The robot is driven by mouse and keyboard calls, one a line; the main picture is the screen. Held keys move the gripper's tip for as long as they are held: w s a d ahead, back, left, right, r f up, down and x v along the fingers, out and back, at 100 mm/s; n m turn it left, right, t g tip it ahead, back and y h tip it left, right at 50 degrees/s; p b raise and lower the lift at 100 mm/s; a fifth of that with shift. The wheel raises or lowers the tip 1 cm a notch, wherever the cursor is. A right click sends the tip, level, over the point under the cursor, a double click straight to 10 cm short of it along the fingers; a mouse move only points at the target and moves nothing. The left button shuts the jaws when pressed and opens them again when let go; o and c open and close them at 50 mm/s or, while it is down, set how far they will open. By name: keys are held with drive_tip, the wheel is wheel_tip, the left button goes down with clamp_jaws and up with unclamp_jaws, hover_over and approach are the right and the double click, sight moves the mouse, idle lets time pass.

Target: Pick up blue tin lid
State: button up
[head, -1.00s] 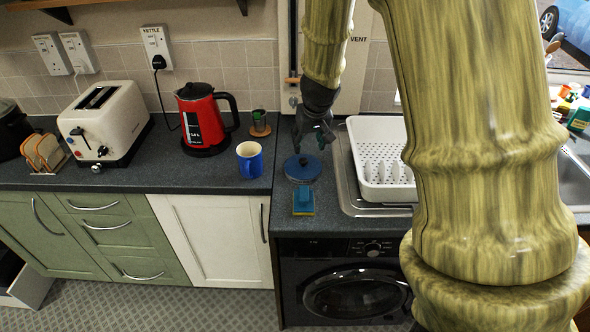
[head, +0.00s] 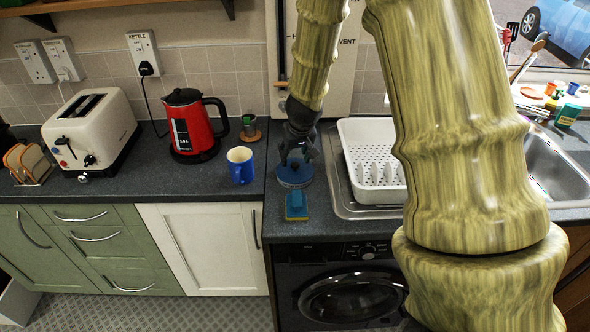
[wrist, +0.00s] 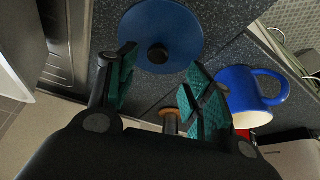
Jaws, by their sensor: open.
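The blue tin lid (head: 294,176) is a round disc with a dark knob at its centre. It lies on the dark worktop, left of the sink. In the wrist view the lid (wrist: 160,22) is at the top centre, with its knob (wrist: 158,54) showing between the finger directions. My gripper (head: 296,158) points down above the lid and hides part of it in the head view. In the wrist view my gripper (wrist: 158,84) is open, its green-padded fingers apart with nothing between them. I cannot tell whether a finger touches the lid.
A blue and yellow sponge (head: 297,206) lies just in front of the lid. A blue mug (head: 241,165) stands to the left, with a red kettle (head: 190,126) beyond. A white dish rack (head: 374,170) stands close on the right. A small pot (head: 250,128) is behind.

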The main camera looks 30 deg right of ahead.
sight(295, 164)
drive_tip(key=shift+w+d+f+p, duration=0.1)
drive_tip(key=shift+d+f+p, duration=0.1)
drive_tip(key=shift+f, duration=0.55)
drive_tip(key=shift+w+d+f+p, duration=0.1)
drive_tip(key=shift+d+f, duration=0.1)
drive_tip(key=shift+f, duration=0.55)
drive_tip(key=shift+x, duration=0.9)
drive_tip(key=c, duration=1)
